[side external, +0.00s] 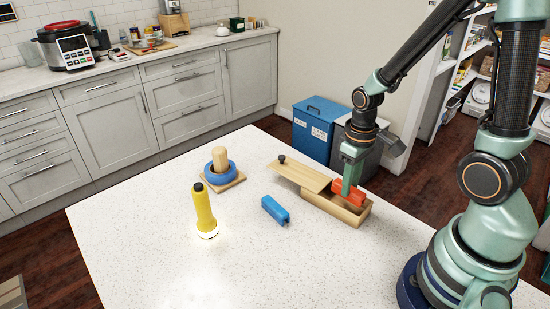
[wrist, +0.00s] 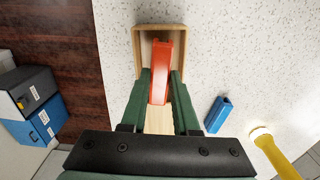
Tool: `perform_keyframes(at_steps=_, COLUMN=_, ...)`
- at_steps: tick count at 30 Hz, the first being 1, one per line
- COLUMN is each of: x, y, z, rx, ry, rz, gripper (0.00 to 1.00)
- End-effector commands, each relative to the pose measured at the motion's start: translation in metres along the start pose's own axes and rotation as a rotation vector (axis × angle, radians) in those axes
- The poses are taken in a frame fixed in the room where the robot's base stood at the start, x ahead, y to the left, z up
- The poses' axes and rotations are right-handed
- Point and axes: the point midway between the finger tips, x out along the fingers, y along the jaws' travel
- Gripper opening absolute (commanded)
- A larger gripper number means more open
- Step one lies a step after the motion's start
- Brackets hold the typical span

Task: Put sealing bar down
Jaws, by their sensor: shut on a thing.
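My gripper (side external: 350,188) is shut on a red-orange bar (side external: 337,187), which shows on both sides of the fingers. In the wrist view the bar (wrist: 164,48) lies lengthwise between the two green fingers (wrist: 161,76). It is over or in the open end of a wooden box (side external: 330,206); I cannot tell whether it touches the box floor. The box's rim (wrist: 137,50) surrounds the bar's far end in the wrist view. A wooden lid (side external: 300,173) with a dark knob is slid partly off the box.
A blue bar (side external: 275,210) lies on the white counter left of the box. A lit yellow flashlight (side external: 204,212) stands further left. A blue ring (side external: 221,176) sits around a wooden peg on a base behind it. The counter's front is clear.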

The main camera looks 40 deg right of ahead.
Motion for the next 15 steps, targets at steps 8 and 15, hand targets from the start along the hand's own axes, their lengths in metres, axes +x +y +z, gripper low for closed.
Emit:
perform_keyframes(at_steps=8, x=0.024, y=0.000, z=0.001, rx=0.000, ry=-0.005, rz=-0.001, gripper=0.00)
perform_keyframes(at_steps=15, x=0.038, y=0.000, z=0.001, rx=0.000, ry=-0.001, rz=0.000, gripper=0.00)
